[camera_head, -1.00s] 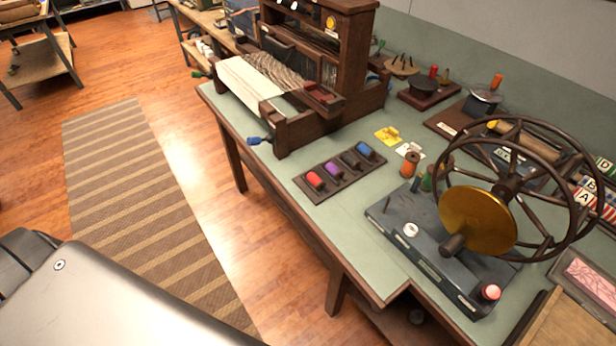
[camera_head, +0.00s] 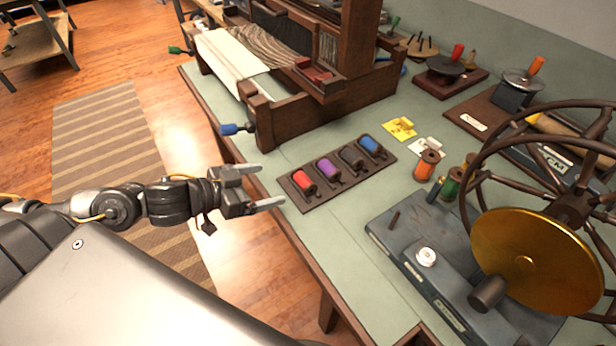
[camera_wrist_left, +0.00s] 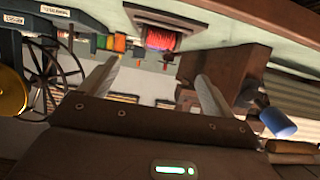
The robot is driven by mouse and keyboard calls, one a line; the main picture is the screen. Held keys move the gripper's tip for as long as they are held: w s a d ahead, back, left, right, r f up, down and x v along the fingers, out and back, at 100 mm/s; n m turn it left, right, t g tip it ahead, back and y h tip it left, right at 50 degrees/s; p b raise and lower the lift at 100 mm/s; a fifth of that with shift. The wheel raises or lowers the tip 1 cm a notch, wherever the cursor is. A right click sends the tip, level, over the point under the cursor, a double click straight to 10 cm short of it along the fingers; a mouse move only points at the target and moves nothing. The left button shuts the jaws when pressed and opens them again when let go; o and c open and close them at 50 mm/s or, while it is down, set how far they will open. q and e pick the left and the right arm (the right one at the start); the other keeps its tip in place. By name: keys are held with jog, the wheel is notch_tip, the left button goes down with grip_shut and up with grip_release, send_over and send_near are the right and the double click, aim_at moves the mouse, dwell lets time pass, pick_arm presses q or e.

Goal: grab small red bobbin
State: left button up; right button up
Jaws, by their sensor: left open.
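The small red bobbin (camera_head: 304,182) lies in the left-end slot of a dark wooden tray (camera_head: 325,193) on the green table. A red wound bobbin, seemingly the same one, shows at the top middle of the left wrist view (camera_wrist_left: 163,40). My left gripper (camera_head: 270,185) is open and empty at the table's front edge, just left of the tray. Its fingers point right, toward the red bobbin, and are apart from it. Both fingers also show in the left wrist view (camera_wrist_left: 153,75). My right gripper is not in view.
Purple (camera_head: 328,168), dark (camera_head: 350,158) and blue (camera_head: 371,145) bobbins share the tray. A wooden loom (camera_head: 310,110) stands behind, with a blue-handled crank (camera_head: 232,129) near the front edge. An orange spool (camera_head: 426,167) and a wheeled winder (camera_head: 540,262) are at right.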

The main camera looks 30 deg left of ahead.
aim_at(298, 184)
pick_arm(q)
jog(key=b+x, duration=0.2)
jog(key=x, duration=0.2)
jog(key=shift+w+d, duration=0.35)
jog(key=shift+f, duration=0.1)
jog(key=shift+a, duration=0.15)
jog(key=shift+w+f, duration=0.15)
jog(key=shift+w, duration=0.15)
jog(key=x, duration=0.4)
jog(key=shift+w+d+f, duration=0.15)
jog(key=shift+d+f, duration=0.05)
jog(key=shift+d, duration=0.1)
jog(key=c, duration=1.1)
jog(key=shift+o, duration=0.2)
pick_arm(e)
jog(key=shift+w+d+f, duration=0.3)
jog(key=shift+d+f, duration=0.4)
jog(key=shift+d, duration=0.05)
pick_arm(q)
jog(key=shift+r, duration=0.1)
